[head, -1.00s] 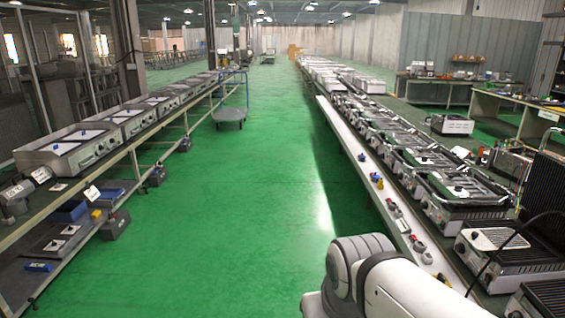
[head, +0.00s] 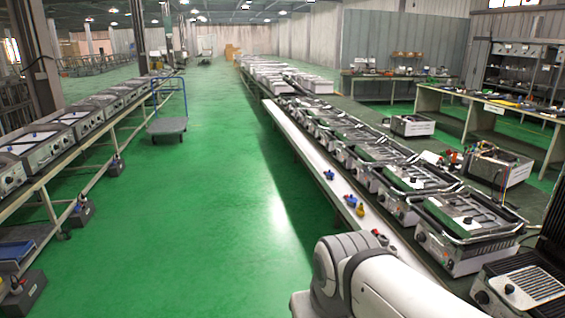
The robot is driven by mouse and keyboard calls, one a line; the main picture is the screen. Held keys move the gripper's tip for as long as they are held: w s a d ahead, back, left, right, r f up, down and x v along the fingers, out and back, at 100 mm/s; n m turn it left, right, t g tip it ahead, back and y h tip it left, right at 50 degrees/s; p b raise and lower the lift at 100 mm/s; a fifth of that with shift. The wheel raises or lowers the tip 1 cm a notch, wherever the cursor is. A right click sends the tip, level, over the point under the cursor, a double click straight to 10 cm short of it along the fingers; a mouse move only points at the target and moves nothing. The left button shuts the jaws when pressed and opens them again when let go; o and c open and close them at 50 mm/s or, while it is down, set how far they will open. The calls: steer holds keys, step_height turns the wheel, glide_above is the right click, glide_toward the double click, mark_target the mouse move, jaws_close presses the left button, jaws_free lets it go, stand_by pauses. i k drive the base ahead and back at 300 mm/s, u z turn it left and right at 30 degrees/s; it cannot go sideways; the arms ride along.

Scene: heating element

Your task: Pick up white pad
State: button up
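A pale, ribbed flat plate (head: 526,288) lies on a grill at the lower right edge of the head view. It may be the white pad, but I cannot tell for sure. Small white pieces also lie on other grills, such as the one on the nearer closed-frame grill (head: 468,212); they are too small to identify. My white arm link shows at the bottom centre right. My gripper is out of view, so its state and anything in it are hidden.
A long line of grills (head: 345,150) runs along the right, with a narrow white ledge (head: 318,158) beside it. Another bench line (head: 95,148) runs along the left. A blue-handled cart (head: 167,126) stands in the aisle. The green floor (head: 215,220) between is open.

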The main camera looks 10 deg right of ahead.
mark_target(529, 287)
steer(key=z, duration=0.55)
steer(key=i, duration=1.25)
steer(key=z, duration=1.55)
steer(key=i, duration=0.85)
steer(key=z, duration=0.3)
steer(key=k, duration=0.95)
steer(key=z, duration=0.15)
steer(key=i, duration=0.95)
steer(key=u, duration=0.05)
